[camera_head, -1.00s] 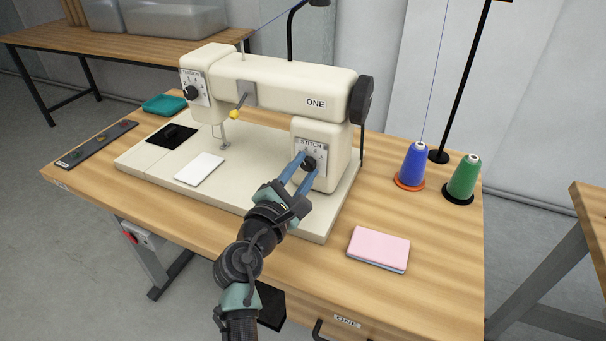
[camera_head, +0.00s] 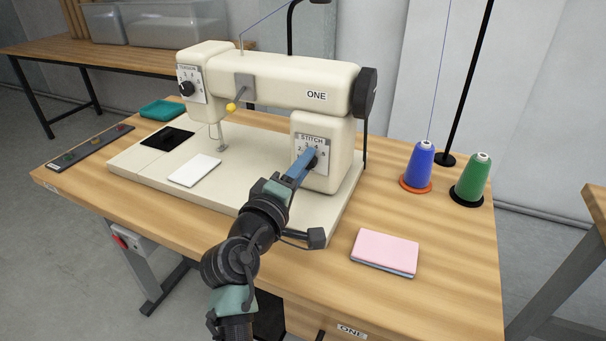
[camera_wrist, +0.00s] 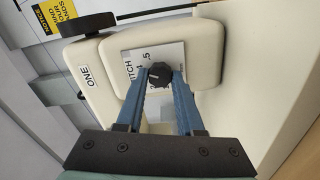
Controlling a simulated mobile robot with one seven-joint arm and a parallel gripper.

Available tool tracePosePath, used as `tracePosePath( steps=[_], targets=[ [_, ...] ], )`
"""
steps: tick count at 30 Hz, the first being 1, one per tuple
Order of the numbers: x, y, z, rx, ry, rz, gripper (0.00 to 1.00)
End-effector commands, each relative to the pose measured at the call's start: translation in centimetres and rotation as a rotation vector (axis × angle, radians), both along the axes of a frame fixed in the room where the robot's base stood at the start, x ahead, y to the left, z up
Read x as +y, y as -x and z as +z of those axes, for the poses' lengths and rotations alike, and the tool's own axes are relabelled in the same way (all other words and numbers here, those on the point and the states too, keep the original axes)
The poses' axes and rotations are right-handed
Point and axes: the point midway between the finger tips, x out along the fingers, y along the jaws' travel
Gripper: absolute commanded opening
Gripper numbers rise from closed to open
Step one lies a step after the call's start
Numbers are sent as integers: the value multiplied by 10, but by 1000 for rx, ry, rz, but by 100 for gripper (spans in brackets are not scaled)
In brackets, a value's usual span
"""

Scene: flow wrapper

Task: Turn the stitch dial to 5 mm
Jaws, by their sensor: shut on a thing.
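The cream sewing machine (camera_head: 283,84) marked ONE stands on a wooden table. Its stitch dial is a small black knob on a labelled plate (camera_head: 301,142) on the right pillar. In the wrist view the black dial (camera_wrist: 160,74) sits between the blue fingertips, with numbers partly visible around it; its pointer setting is too small to read. My gripper (camera_head: 312,158) is shut on the dial, and its fingers hide most of the knob in the head view. The gripper also shows in the wrist view (camera_wrist: 161,80), turned relative to the plate.
A tension dial (camera_head: 186,88) is on the machine's left head. A blue spool (camera_head: 420,162) and a green spool (camera_head: 471,180) stand at right. Pink cloth (camera_head: 386,250) lies at front right. A white cloth piece (camera_head: 194,170) lies on the machine bed.

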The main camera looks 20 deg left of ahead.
Motion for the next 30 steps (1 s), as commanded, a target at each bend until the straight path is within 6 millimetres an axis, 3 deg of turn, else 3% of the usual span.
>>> tracePosePath(
  steps=[15,30],
  targets=[
    [0,0,-3,-13,-434,1,0],
    [0,0,-1,-18,-598,-1,0]
  ],
)
